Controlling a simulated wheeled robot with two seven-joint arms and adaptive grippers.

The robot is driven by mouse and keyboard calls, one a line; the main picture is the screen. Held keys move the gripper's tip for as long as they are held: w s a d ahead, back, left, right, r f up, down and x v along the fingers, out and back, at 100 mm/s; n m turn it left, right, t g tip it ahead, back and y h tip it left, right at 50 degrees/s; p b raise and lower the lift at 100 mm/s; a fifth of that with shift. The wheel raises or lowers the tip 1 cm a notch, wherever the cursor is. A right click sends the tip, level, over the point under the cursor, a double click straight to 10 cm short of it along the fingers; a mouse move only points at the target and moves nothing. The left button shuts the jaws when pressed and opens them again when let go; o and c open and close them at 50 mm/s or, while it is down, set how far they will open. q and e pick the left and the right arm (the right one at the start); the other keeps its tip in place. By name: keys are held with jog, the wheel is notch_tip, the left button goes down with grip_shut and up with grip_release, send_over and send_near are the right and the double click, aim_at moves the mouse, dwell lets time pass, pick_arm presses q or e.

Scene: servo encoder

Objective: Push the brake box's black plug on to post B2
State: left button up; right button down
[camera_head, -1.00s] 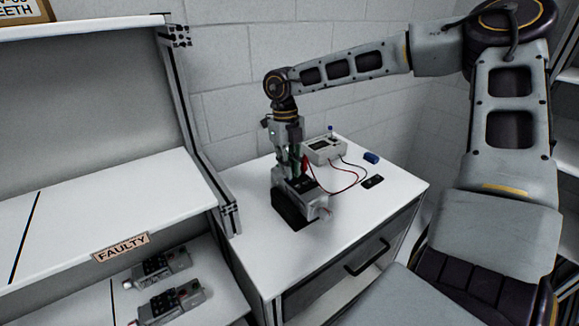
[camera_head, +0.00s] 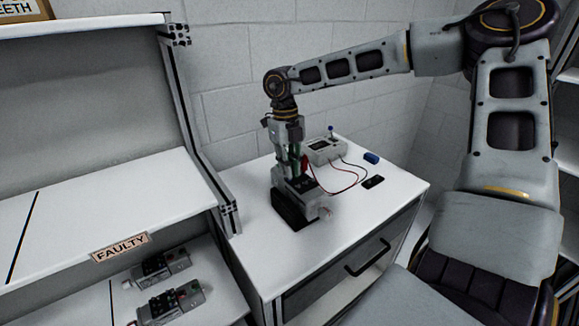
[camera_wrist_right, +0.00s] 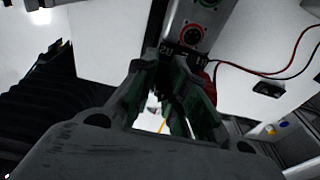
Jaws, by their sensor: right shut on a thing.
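The brake box (camera_head: 327,152) is a pale box with a small lever on top, at the back of the white cabinet top. A red lead and a dark lead run from it. The servo unit (camera_head: 311,204) is grey on a black stand, in front and to the left; its grey face also shows in the right wrist view (camera_wrist_right: 210,14). My right gripper (camera_head: 294,176) points down over the unit. In the right wrist view its green-lined fingers (camera_wrist_right: 172,100) are shut on the black plug, which they mostly hide. A red plug (camera_head: 304,163) shows beside the fingers. Post B2 cannot be made out.
A small black piece (camera_head: 373,181) and a blue block (camera_head: 371,157) lie right of the unit. The cabinet top's right front is clear. A shelf frame post (camera_head: 190,130) stands close on the left. Spare units (camera_head: 170,302) sit on the shelf marked FAULTY.

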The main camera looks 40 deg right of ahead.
pick_arm(q)
jog(key=shift+f, duration=0.15)
jog(key=shift+s, duration=0.3)
jog(key=shift+w+f, duration=0.15)
pick_arm(e)
jog(key=shift+f, duration=0.15)
dwell(0.3)
jog(key=c, duration=1.4)
grip_release()
jog(key=shift+o, duration=0.2)
pick_arm(q)
jog(key=shift+w+r+p, duration=0.1)
jog(key=shift+r+p, duration=1.5)
jog(key=shift+r, duration=0.25)
pick_arm(e)
jog(key=shift+r, duration=3.55)
jog(key=shift+s+f, duration=0.1)
